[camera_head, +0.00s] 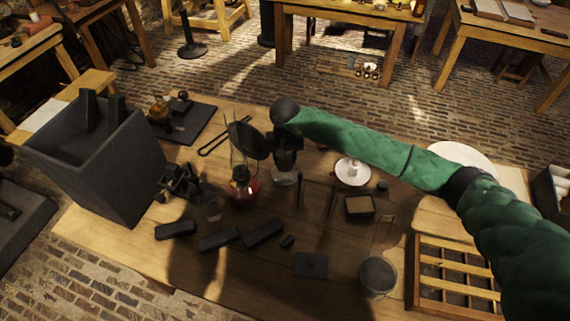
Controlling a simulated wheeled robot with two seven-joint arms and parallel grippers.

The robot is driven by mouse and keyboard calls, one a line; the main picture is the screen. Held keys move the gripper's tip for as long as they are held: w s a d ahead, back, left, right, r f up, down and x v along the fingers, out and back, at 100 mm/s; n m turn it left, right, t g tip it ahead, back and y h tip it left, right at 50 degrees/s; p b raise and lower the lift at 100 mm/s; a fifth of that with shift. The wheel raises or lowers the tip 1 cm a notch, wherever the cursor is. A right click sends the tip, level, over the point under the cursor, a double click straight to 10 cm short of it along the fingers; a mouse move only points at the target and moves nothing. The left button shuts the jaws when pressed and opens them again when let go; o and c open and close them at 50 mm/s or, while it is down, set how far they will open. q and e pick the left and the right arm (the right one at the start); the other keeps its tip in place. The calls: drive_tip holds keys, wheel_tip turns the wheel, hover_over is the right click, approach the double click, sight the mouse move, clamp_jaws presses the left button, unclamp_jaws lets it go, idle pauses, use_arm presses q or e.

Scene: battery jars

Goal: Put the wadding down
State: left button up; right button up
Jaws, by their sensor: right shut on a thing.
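My right gripper (286,158) points down over the middle of the wooden table (225,285), at the end of the green-sleeved arm from the right. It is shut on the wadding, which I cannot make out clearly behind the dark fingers. A pale, glassy jar shape (285,178) shows just below the fingertips; I cannot tell whether they touch it. A glass jar (378,277) stands at the front right, and a smaller glass (212,210) stands left of the gripper. My left gripper is not in view.
A lamp with a red base (243,188) stands close left of the gripper. A tall dark box (105,165) fills the table's left end. Dark blocks (219,238) lie in front. A compartmented wooden tray (425,290) is at right.

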sight(285, 165)
wheel_tip(285, 165, down, 3)
drive_tip(key=shift+s+r, duration=0.1)
drive_tip(key=shift+f, duration=0.55)
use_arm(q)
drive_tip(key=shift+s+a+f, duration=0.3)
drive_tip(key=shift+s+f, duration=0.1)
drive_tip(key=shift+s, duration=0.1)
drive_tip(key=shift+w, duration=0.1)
use_arm(e)
drive_tip(key=shift+f, duration=0.15)
drive_tip(key=o, duration=1)
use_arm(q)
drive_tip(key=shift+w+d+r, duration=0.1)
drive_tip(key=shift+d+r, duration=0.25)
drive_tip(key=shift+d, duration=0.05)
